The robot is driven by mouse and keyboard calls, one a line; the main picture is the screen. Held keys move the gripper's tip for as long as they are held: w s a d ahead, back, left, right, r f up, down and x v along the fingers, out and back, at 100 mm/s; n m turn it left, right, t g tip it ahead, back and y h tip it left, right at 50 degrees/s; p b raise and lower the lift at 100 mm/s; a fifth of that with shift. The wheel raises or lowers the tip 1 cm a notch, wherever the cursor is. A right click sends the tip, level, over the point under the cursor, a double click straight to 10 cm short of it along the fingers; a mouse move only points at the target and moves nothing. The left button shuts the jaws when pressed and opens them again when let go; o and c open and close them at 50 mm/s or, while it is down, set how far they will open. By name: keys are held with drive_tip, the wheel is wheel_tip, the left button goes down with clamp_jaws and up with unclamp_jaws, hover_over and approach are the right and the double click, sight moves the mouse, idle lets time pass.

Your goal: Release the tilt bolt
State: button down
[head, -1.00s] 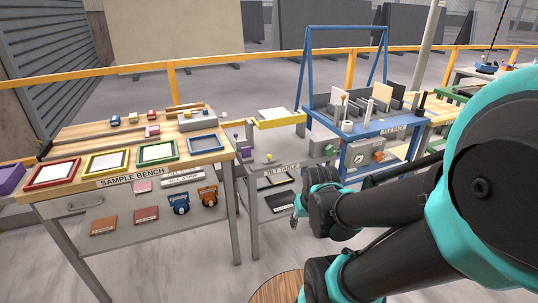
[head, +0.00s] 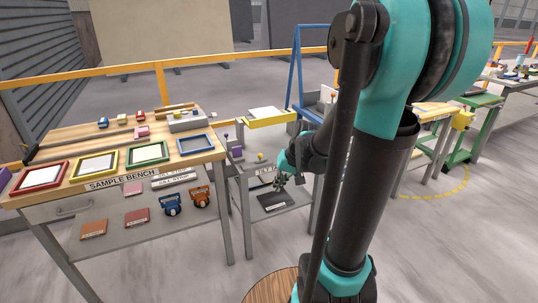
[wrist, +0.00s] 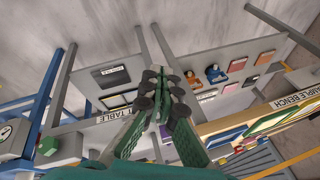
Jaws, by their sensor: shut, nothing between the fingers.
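The tilt table (head: 238,192) is a grey stand with a yellow-rimmed tray (head: 270,118) on top, between the sample bench and the blue frame. A small yellow knob (head: 261,156) and a purple part (head: 239,152) show on it; I cannot tell which part, if any, is the tilt bolt. My gripper (head: 279,183) is in front of the table's label, partly covering it. In the wrist view my gripper (wrist: 163,88) is shut and empty, with the table's label (wrist: 115,117) seen upside down behind it. Contact with the table cannot be told.
The sample bench (head: 110,185) with coloured frames stands at the left. A dark plate (head: 275,201) lies on the tilt table's lower shelf. A green stand (head: 478,125) is farther right.

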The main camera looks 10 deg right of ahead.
drive_tip(key=w+d+m+y, duration=0.1)
drive_tip(key=w+d+y, duration=0.15)
drive_tip(key=w, duration=1.05)
drive_tip(key=w+d+y, duration=0.1)
drive_tip(key=w+y, duration=0.3)
drive_tip(key=w, duration=0.8)
drive_tip(key=t+y, duration=0.1)
drive_tip(key=y, duration=0.2)
approach(260, 157)
wheel_tip(260, 157, up, 4)
drive_tip(key=d, duration=0.2)
drive_tip(key=w+d+f+t+y, duration=0.1)
drive_tip(key=w+d+f+y, duration=0.2)
drive_tip(key=d+f, duration=0.2)
drive_tip(key=shift+d, duration=1.05)
drive_tip(key=x, duration=1)
drive_tip(key=shift+w+a, duration=0.1)
drive_tip(key=a, duration=0.1)
drive_tip(key=s, duration=0.1)
drive_tip(key=a, duration=0.1)
drive_tip(key=shift+s+a+f, duration=0.25)
drive_tip(key=shift+a+f, duration=0.1)
drive_tip(key=shift+s+a, duration=0.15)
drive_tip(key=shift+a, duration=0.15)
